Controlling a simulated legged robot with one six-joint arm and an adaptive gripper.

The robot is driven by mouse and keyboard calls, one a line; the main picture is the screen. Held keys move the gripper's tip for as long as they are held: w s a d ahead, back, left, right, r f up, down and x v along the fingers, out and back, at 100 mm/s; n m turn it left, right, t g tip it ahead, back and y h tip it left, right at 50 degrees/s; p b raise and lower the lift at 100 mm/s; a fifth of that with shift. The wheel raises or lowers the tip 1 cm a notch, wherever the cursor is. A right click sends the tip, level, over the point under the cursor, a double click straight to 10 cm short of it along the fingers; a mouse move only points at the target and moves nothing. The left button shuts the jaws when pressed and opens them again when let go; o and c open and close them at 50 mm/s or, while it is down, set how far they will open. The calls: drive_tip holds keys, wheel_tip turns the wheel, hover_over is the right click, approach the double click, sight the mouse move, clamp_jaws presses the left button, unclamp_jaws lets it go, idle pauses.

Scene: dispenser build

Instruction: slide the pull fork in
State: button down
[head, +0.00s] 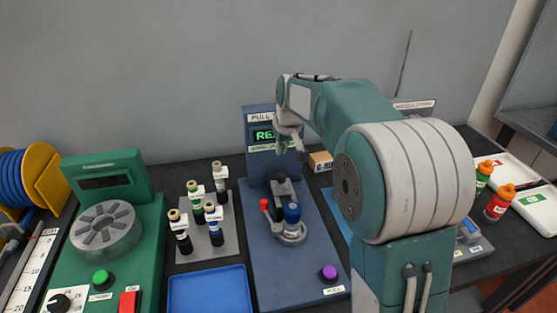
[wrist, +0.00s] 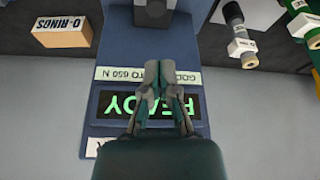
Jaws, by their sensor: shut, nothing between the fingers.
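The blue pull tester (head: 285,262) stands in the middle of the head view. Its green display (head: 264,135) reads READY, and shows upside down in the wrist view (wrist: 180,107). On its bed a dark grey fixture (head: 281,188) stands behind a grey holder (head: 290,238) with a blue-topped part (head: 292,211). A red knob (head: 264,204) sits at the holder's left; I cannot tell whether it belongs to the pull fork. My gripper (head: 291,148) is shut and empty in front of the display, above the fixture. Its fingertips (wrist: 159,70) are together in the wrist view.
A purple button (head: 328,272) is at the tester's front. Several small bottles (head: 197,238) stand on a grey rack to the left, behind a blue tray (head: 208,291). A green machine (head: 103,255) is farther left. An O-rings box (wrist: 62,32) stands beside the tester.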

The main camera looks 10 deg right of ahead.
sight(284, 188)
drive_tip(key=x, duration=0.9)
drive_tip(key=shift+f, duration=0.15)
